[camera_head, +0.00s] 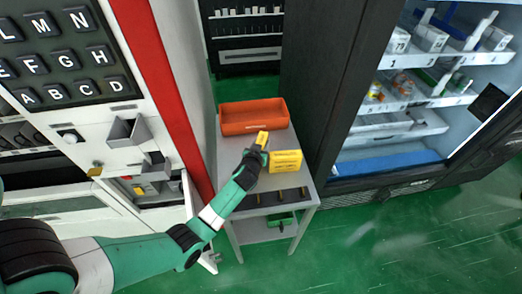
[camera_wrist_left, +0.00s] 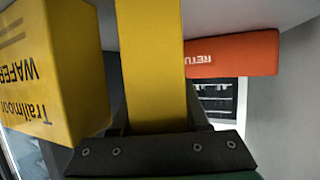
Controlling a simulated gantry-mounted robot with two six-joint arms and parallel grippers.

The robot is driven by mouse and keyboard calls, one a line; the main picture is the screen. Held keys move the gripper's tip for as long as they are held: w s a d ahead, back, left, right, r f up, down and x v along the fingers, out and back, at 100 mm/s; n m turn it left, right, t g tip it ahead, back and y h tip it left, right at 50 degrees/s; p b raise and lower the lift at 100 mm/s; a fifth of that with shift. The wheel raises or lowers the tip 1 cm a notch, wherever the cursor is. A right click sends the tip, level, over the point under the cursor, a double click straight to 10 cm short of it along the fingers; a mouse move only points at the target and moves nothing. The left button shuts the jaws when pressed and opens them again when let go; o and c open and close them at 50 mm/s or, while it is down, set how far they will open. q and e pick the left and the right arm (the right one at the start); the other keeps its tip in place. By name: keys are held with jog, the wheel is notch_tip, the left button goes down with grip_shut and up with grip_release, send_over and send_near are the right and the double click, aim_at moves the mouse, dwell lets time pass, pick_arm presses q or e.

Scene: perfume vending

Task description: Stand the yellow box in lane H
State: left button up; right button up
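My left gripper (camera_head: 255,151) is over the small grey table and shut on a slim yellow box (camera_head: 262,138). The held box fills the middle of the left wrist view (camera_wrist_left: 150,65), between the dark fingers. A second, larger yellow box (camera_head: 285,161) stands on the table just right of the gripper. In the left wrist view it shows at left, with "Trailmoor WAFER" printed on it (camera_wrist_left: 60,75). The open display cabinet (camera_head: 400,110) at right has several shelves with small goods. I cannot read a lane H label there. My right gripper is in neither view.
An orange bin (camera_head: 253,117) sits at the table's back and also shows in the left wrist view (camera_wrist_left: 232,55). Dark slots line the table's front (camera_head: 275,197). A lettered keypad machine (camera_head: 60,60) stands at left. The cabinet's dark side wall is close to the table.

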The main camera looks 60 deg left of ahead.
aim_at(261, 141)
pick_arm(q)
grip_shut()
jog(key=shift+r, duration=0.1)
jog(key=shift+r+p, duration=0.4)
jog(key=shift+r, duration=0.15)
jog(key=r+p, duration=0.1)
jog(key=r, duration=0.2)
jog(key=shift+s+d+p, duration=0.15)
jog(key=shift+d+p, duration=0.05)
jog(key=shift+p, duration=0.2)
jog(key=s+r+p, duration=0.1)
jog(key=d+r+p, duration=0.1)
jog(key=r, duration=0.1)
jog(key=s+d+r+p, duration=0.1)
jog(key=shift+s+d+r, duration=0.2)
jog(key=shift+s+r, duration=0.1)
jog(key=shift+s, duration=0.05)
jog(key=s+p+v, duration=0.1)
jog(key=p+v, duration=0.3)
jog(key=v, duration=0.6)
jog(key=shift+s+a, duration=0.15)
jog(key=shift+s, duration=0.05)
